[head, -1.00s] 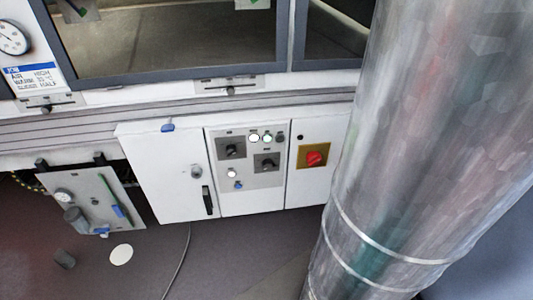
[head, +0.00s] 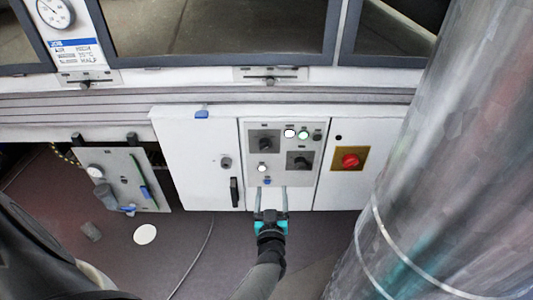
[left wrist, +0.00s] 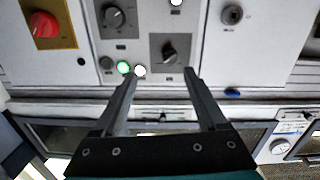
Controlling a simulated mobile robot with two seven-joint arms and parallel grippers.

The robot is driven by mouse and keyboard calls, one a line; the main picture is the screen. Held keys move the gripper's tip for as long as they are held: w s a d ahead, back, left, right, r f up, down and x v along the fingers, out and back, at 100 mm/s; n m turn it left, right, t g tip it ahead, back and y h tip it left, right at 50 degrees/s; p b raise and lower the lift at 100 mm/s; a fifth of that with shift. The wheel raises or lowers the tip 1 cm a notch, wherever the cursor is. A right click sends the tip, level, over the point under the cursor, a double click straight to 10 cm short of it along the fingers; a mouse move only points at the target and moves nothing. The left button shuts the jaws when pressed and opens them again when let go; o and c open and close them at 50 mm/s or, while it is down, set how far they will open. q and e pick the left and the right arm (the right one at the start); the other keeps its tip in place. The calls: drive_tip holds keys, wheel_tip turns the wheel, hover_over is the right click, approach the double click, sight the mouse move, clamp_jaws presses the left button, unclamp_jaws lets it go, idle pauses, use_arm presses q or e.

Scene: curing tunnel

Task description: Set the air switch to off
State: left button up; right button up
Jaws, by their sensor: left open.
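The white cabinet's control panel (head: 283,187) carries two black rotary switches on dark plates. One is at its upper left (head: 265,144), the other at its middle right (head: 300,160). Their labels are too small to read, so I cannot tell which is the air switch or its setting. My left gripper (head: 271,188) is open and empty at the panel's lower part, below both switches in the head view. The left wrist view is upside down; the upper-left switch (left wrist: 170,52) lies just beyond the fingertips (left wrist: 160,73) there, and the other switch (left wrist: 113,17) is further off. My right gripper is not in view.
A red knob on a yellow plate (head: 350,160) is to the right. A black door handle (head: 234,192) is to the left. A large metal duct (head: 435,170) blocks the right side.

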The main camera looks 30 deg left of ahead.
use_arm(q)
drive_tip(key=a+r+n+y, duration=0.1)
drive_tip(key=a+r+y, duration=0.1)
drive_tip(key=b, duration=0.5)
approach(265, 149)
drive_tip(key=shift+x, duration=1.7)
drive_tip(key=b+x, duration=0.3)
drive_tip(key=x, duration=0.1)
drive_tip(key=shift+a, duration=0.1)
drive_tip(key=shift+w+a+r+b, duration=0.1)
drive_tip(key=shift+w+a+b, duration=0.3)
drive_tip(key=shift+w+b, duration=0.25)
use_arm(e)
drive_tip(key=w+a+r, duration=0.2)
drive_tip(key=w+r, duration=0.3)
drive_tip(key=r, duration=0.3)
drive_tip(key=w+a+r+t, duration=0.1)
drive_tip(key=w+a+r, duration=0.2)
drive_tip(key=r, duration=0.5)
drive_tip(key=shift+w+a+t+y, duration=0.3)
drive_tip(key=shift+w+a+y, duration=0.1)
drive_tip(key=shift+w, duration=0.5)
use_arm(q)
clamp_jaws()
